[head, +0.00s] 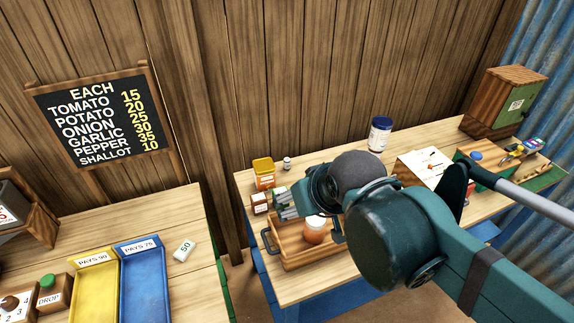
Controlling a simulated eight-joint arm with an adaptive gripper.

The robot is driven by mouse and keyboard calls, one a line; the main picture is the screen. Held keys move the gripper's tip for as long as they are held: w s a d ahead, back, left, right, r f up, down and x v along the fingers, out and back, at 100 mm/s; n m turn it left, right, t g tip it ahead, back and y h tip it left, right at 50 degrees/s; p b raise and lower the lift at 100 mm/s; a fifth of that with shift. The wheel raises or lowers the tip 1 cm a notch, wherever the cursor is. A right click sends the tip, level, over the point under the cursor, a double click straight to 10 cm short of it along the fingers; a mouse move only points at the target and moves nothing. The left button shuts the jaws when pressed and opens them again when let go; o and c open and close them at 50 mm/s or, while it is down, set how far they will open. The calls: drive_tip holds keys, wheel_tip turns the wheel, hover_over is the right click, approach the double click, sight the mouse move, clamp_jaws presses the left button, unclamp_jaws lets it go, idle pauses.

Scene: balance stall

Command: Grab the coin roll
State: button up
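I cannot tell for sure which thing is the coin roll. A small pale upright cylinder with a dark band (287,163) stands near the back left of the right-hand table and may be it. A pale block marked 50 (184,250) lies on the left table, right of the blue tray. My arm reaches in from the right over the right-hand table. Its end, with my gripper (322,192), is near the wooden tray; the fingers are not clear and part is hidden behind my arm's links.
The wooden tray (284,258) holds an orange-brown jar (314,230). A yellow tub (264,173), a blue-lidded canister (380,134) and a wooden cabinet (497,102) stand on the right table. Yellow (96,290) and blue (144,285) trays lie left. A gap separates the tables.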

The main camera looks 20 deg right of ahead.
drive_tip(key=c, duration=0.8)
drive_tip(key=shift+o, duration=0.2)
drive_tip(key=m+g+h+p, duration=0.2)
drive_tip(key=m+g+h, duration=0.25)
drive_tip(key=m, duration=0.85)
hover_over(287, 164)
drive_tip(key=a, duration=0.2)
wheel_tip(287, 164, down, 20)
drive_tip(key=shift+r+g, duration=0.2)
drive_tip(key=shift+g, duration=0.15)
